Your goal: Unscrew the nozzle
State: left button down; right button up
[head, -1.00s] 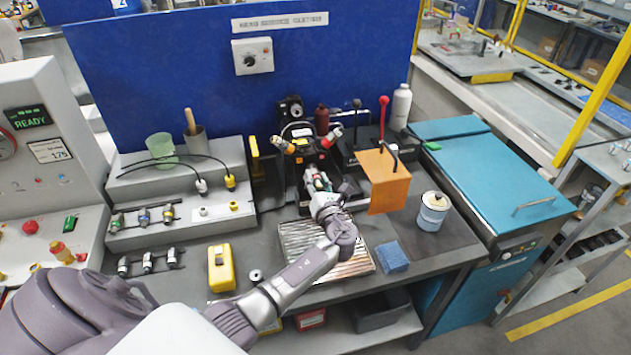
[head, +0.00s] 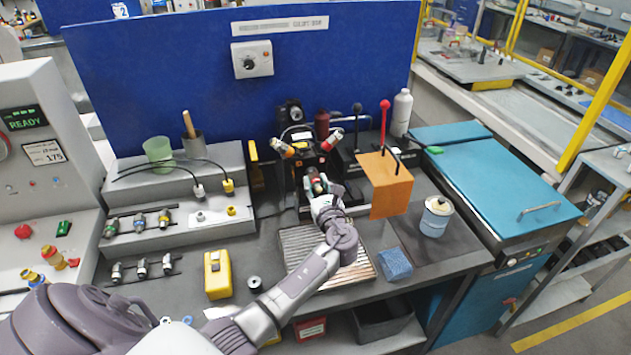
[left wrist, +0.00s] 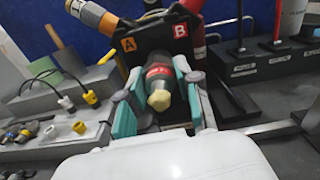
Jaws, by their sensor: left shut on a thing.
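The nozzle (left wrist: 158,82) is a dark cylinder with a red band and a pale yellow hexagonal tip, facing the camera in the left wrist view. My left gripper (left wrist: 157,95) has its teal-padded fingers on both sides of it and is shut on it. In the head view my left gripper (head: 317,187) is in front of the black fixture (head: 306,160), above the ribbed tray. The fixture carries labels A and B, with an orange-banded fitting (head: 282,147) and a red fitting (head: 332,140) on top. The nozzle's rear end is hidden. My right gripper is not in view.
The ribbed metal tray (head: 296,243) lies below my left arm. A yellow device (head: 217,275) and a stepped grey rack (head: 215,206) are to the left.

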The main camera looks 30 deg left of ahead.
pick_arm(q)
jog(key=n+b, duration=0.3)
jog(key=shift+f+n, duration=0.15)
jog(key=shift+n, duration=0.25)
jog(key=n+b, duration=0.3)
jog(key=shift+n, duration=0.4)
jog(key=n+b, duration=0.3)
jog(key=shift+n+b, duration=0.5)
jog(key=shift+b, duration=0.05)
